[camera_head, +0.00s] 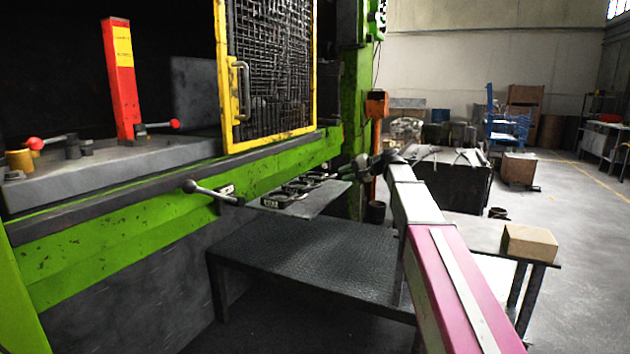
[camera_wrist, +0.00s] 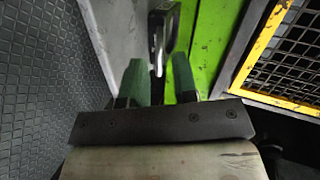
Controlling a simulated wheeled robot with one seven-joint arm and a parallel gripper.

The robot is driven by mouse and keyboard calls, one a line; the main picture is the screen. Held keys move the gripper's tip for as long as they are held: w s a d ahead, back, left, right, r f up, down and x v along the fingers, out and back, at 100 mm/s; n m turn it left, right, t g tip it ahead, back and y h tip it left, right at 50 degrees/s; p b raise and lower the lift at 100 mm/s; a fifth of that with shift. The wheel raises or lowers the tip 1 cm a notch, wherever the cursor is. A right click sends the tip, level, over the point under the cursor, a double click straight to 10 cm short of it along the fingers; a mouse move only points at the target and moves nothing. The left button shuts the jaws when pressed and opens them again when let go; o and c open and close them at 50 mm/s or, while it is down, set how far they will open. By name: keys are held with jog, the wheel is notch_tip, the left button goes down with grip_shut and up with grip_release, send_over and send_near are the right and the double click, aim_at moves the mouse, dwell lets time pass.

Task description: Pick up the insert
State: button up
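Several small dark metal pieces (camera_head: 290,190) lie in a row on a thin grey shelf (camera_head: 322,203) on the green press front in the head view. I cannot tell which of them is the insert. My gripper (camera_head: 372,162) is at the far right end of this shelf, small and partly hidden by my arm. In the wrist view its two green fingers (camera_wrist: 158,78) stand apart, with a gap between them. A shiny curved metal piece (camera_wrist: 162,35) shows beyond the gap, and I cannot tell what it is. No held object is visible.
A dark ridged platform (camera_head: 300,255) stands below the shelf. A lever with a dark knob (camera_head: 205,190) sticks out at the shelf's left end. A yellow mesh guard (camera_head: 270,70) rises above the press edge. A cardboard box (camera_head: 530,243) sits on a table at right.

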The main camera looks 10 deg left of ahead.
aim_at(334, 177)
jog(key=shift+w+x, duration=0.2)
jog(key=shift+x, duration=2.5)
jog(key=shift+d+f, duration=0.1)
jog(key=shift+f, duration=0.05)
grip_shut()
jog(key=shift+d+f, duration=0.1)
